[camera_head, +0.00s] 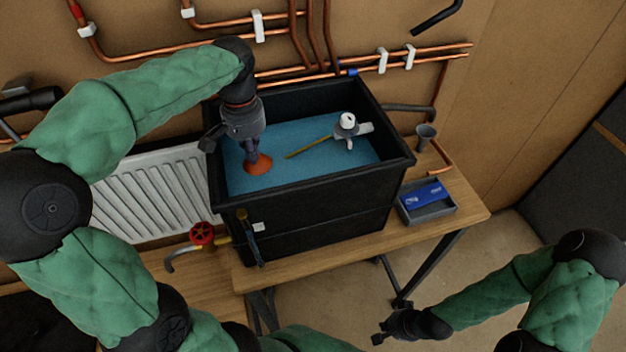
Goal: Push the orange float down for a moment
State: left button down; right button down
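The orange float (258,166) sits in the blue water (300,135) of a black tank (320,200), towards the tank's left side. My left gripper (252,158) points down over the float, its fingers together with nothing between them. Its fingertips are at the float's top and hide part of it; they appear to touch it. A thin brass rod (310,146) runs from near the float to a white-topped valve (347,124) at the right of the water. My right gripper (379,334) is low at the front right, away from the tank; its finger opening is too small to judge.
The tank stands on a wooden bench (455,215). A white radiator (150,190) and red valve handle (202,233) are left. Copper pipes (200,25) cross the wall behind.

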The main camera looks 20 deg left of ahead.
dwell(0.6)
pick_arm(q)
jog(key=shift+r+p, duration=1.95)
jog(key=shift+r, duration=0.3)
jog(key=shift+r+p, duration=1.9)
jog(key=shift+r, duration=0.35)
notch_tip(320, 180, up, 4)
jog(key=p, duration=0.3)
jog(key=shift+r+p, duration=0.25)
jog(key=shift+p, duration=0.1)
